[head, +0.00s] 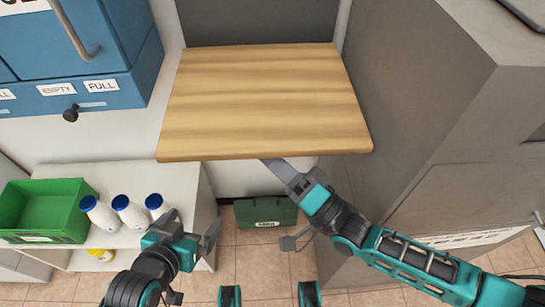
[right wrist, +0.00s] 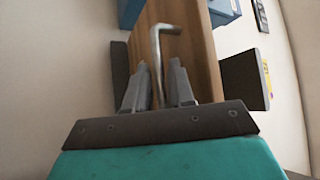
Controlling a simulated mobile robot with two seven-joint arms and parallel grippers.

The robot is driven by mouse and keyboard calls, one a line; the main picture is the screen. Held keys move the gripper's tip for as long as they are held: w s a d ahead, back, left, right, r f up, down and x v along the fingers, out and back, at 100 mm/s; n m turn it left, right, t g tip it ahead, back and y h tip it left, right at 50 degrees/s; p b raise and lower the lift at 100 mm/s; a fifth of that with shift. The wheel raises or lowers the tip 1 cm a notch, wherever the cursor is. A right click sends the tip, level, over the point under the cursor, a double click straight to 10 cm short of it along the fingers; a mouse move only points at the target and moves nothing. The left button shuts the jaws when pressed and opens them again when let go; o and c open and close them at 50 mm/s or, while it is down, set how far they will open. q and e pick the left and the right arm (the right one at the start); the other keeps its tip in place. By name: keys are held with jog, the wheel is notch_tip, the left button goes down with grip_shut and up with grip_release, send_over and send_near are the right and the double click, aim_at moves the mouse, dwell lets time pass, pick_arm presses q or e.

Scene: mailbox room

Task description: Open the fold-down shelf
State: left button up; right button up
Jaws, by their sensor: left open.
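The fold-down shelf is a light wooden board (head: 265,100). It stands out from the dark panel behind it; its exact tilt is hard to judge. My right gripper is at its front edge in the head view, with its tips hidden under the board. In the right wrist view the open right gripper (right wrist: 159,65) has its fingers on either side of a bent metal bar (right wrist: 157,45), against the wood (right wrist: 203,60). Whether they touch the bar is unclear. My left gripper (head: 192,228) is open and empty, below and left of the shelf.
Blue cabinet (head: 100,55) is at upper left. A low white unit (head: 180,185) holds a green bin (head: 75,215) and several white bottles (head: 130,212). A large grey cabinet (head: 420,80) bounds the right side. A green box (head: 265,212) is below the shelf.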

jog(key=shift+c, duration=0.4)
grip_shut()
